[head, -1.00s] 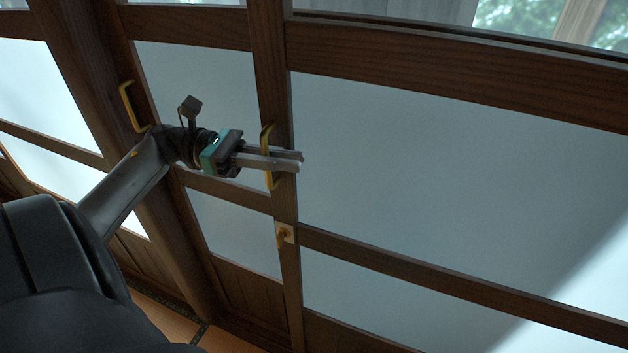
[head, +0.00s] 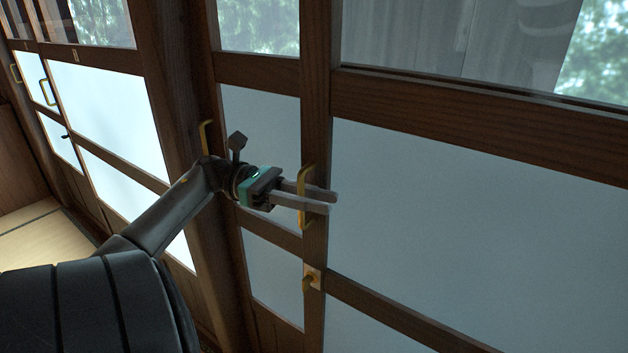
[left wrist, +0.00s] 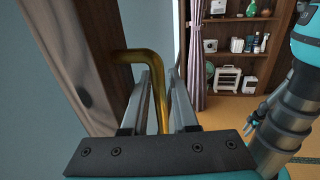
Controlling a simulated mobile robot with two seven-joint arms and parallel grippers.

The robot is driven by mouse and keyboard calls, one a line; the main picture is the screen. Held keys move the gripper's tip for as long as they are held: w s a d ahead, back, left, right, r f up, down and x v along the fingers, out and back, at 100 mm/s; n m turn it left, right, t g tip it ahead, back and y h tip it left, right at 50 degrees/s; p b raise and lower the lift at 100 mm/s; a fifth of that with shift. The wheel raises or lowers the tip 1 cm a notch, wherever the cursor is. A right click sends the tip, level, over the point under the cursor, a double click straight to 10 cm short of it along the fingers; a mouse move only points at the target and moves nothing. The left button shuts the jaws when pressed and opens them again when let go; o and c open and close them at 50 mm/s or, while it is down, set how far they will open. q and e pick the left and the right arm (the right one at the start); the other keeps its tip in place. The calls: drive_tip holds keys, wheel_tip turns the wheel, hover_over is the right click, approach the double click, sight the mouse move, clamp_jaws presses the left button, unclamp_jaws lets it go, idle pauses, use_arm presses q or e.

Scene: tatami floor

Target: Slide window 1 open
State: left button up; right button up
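Window 1 is a dark wood-framed panel with pale panes; its stile (head: 316,130) carries a vertical brass handle (head: 306,220). My left gripper (head: 333,202) is at this handle, one finger on either side of it. In the left wrist view the handle (left wrist: 133,55) bends down between the two fingers (left wrist: 161,85), which stand apart with a narrow gap. Whether a finger touches it cannot be told. A small brass latch (head: 309,280) sits lower on the stile. A dark gripper shape (left wrist: 255,124) beside my teal arm part in the left wrist view seems to be my right one.
Another brass handle (head: 204,137) is on the post left of my gripper. More panels with brass handles (head: 47,92) run to the far left. The left wrist view shows a shelf with small items (left wrist: 235,45), a curtain (left wrist: 197,45) and tatami floor (left wrist: 225,112).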

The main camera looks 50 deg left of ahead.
use_arm(q)
drive_tip(key=shift+f, duration=0.35)
use_arm(e)
drive_tip(key=shift+d+f, duration=0.1)
drive_tip(key=shift+f, duration=0.3)
